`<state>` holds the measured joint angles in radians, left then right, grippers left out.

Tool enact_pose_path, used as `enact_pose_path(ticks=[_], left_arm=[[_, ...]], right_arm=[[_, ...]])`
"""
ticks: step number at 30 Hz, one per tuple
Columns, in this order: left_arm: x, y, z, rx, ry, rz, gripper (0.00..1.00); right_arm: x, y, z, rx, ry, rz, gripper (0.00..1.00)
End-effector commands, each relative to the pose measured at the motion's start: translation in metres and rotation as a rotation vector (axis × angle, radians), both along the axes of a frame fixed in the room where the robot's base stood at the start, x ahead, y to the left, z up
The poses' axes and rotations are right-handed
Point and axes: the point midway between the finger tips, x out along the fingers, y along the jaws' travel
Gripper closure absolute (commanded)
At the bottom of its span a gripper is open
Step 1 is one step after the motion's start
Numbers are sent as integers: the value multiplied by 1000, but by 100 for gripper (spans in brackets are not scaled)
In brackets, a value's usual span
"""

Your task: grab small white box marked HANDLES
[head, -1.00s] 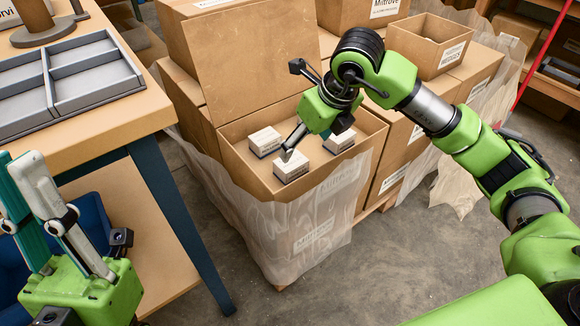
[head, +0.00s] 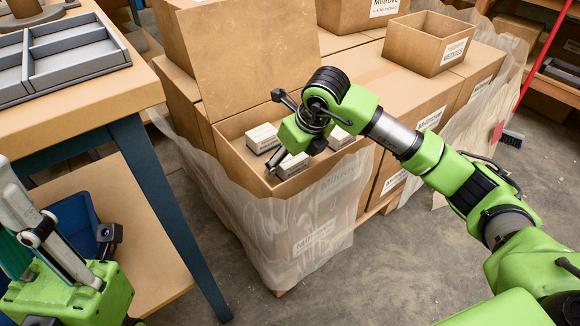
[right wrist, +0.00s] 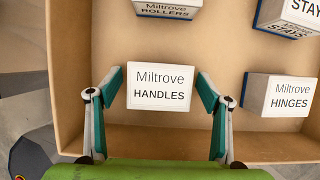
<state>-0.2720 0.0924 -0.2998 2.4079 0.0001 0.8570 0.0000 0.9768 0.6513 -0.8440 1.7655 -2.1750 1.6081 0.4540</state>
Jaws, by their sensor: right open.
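The small white box marked HANDLES (right wrist: 162,87) lies in an open cardboard carton, label up in the right wrist view. My right gripper (right wrist: 160,79) is open, with a teal-padded finger on each side of this box and a small gap at both sides. In the head view my right gripper (head: 281,160) reaches down into the carton at the front small box (head: 293,166), which it partly hides. My left gripper (head: 25,215) is at the lower left, fingers up and cut by the picture edge; its opening is unclear.
Boxes marked ROLLERS (right wrist: 166,10), HINGES (right wrist: 278,95) and STAYS (right wrist: 286,14) share the carton (right wrist: 80,30). Its near and left walls are close to my right gripper. Its raised flap (head: 250,55) stands behind. A workbench (head: 130,95) with a grey tray (head: 75,70) is left.

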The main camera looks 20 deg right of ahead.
Motion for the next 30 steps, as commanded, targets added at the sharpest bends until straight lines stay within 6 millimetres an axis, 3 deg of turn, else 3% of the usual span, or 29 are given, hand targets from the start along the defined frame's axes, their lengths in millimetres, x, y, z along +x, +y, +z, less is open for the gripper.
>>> enact_pose_path(ticks=[3,4,9,20,24,30], left_arm=[[0,0,0,0,2,0,87],[0,0,0,0,2,0,87],[0,0,0,0,2,0,87],[-1,0,5,-1,-2,-1,87],[-1,1,-3,-1,51,-2,87],[-2,1,12,-3,48,-3,87]], right_arm=[[0,0,1,0,-1,0,28],[0,0,1,0,-1,0,34],[0,0,1,0,-1,0,78],[1,0,10,1,-4,0,78],[1,0,36,2,-7,1,78],[1,0,77,1,-5,0,78]])
